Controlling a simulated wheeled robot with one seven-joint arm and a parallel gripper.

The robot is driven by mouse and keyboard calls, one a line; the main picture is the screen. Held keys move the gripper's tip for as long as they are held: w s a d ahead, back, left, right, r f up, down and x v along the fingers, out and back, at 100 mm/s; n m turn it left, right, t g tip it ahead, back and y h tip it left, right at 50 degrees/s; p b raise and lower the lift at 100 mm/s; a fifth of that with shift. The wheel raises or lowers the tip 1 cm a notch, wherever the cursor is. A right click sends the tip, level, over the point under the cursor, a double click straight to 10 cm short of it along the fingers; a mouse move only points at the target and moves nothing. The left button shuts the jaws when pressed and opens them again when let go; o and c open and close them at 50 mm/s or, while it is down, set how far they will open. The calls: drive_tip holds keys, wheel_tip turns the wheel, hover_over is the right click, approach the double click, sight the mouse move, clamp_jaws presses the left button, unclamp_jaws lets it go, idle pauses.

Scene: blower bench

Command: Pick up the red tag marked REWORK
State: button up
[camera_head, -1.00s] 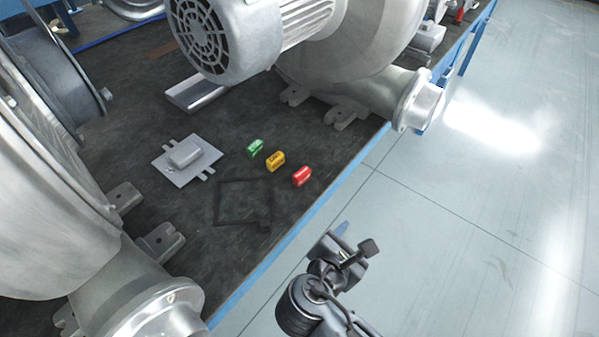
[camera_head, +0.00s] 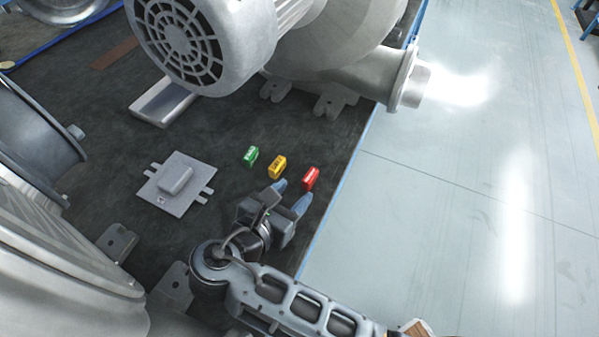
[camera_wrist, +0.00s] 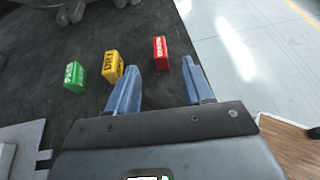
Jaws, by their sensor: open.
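The red tag (camera_head: 310,178) stands on the dark bench mat near the bench's right edge. In the wrist view the red tag (camera_wrist: 160,52) is beyond and between my two fingertips, with white lettering too small to read. My gripper (camera_head: 292,194) is open and empty, its blue fingers pointing toward the tags; it also shows in the wrist view (camera_wrist: 160,75). A yellow tag (camera_head: 277,167) marked DRY in the wrist view (camera_wrist: 112,66) stands left of the red one. A green tag (camera_head: 250,156) stands farther left; its lettering in the wrist view (camera_wrist: 75,77) is unclear.
A large grey blower (camera_head: 335,55) stands behind the tags. A grey plate with a raised block (camera_head: 176,182) lies to their left. Another metal housing (camera_head: 60,265) fills the lower left. The bench's blue edge (camera_head: 345,185) runs close right of the red tag, with floor beyond.

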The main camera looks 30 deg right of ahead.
sight(306, 182)
drive_tip(key=x, duration=0.7)
drive_tip(key=shift+w+d+f, duration=0.15)
drive_tip(key=shift+d, duration=0.1)
clamp_jaws()
